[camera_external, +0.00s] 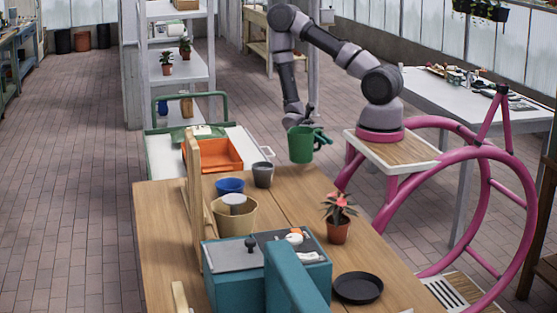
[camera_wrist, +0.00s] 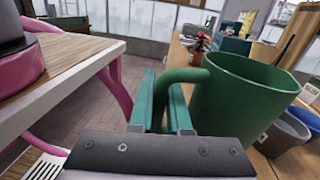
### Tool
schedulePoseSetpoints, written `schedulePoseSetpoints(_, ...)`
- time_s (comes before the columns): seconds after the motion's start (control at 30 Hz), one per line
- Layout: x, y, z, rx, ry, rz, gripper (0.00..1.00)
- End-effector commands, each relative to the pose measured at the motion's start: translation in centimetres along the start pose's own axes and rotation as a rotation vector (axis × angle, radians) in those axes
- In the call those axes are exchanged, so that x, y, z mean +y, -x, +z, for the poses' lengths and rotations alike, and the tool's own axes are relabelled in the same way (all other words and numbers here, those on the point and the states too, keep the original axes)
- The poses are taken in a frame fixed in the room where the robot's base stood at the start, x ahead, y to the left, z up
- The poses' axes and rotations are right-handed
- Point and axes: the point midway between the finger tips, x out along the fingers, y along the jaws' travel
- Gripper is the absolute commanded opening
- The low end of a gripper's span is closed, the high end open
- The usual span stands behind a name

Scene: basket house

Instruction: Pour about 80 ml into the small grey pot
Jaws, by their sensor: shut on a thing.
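A green watering can (camera_external: 301,145) with a spout hangs from my gripper (camera_external: 297,122) above the far edge of the wooden table, upright or nearly so. In the wrist view the can (camera_wrist: 240,105) fills the right side, and my gripper (camera_wrist: 168,112) is shut on its handle. The inside bottom of the can is hidden, so I cannot tell the water level. The small grey pot (camera_external: 263,175) stands on the table, just left of and below the can. It also shows in the wrist view (camera_wrist: 283,137), beyond the can.
A blue pot (camera_external: 230,187) and a beige pot (camera_external: 237,217) stand beside the grey pot. A wooden upright board (camera_external: 194,200) and an orange tray (camera_external: 213,154) are to the left. A potted plant (camera_external: 338,229), a teal box (camera_external: 235,285) and a black saucer (camera_external: 358,288) are nearer.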

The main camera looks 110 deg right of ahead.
Motion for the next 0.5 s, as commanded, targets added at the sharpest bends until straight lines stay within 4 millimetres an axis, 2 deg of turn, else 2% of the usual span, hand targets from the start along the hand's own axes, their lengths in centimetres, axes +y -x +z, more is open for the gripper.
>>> schedulePoseSetpoints(0.1, 0.1, -0.1, -2.0, -0.003, -0.001, 0.0, 0.0)
schedulePoseSetpoints(0.2, 0.2, -0.1, -3.0, -0.002, 0.0, 0.001, 0.0)
schedulePoseSetpoints(0.5, 0.2, 0.0, -4.0, 0.0, 0.001, 0.001, 0.0)
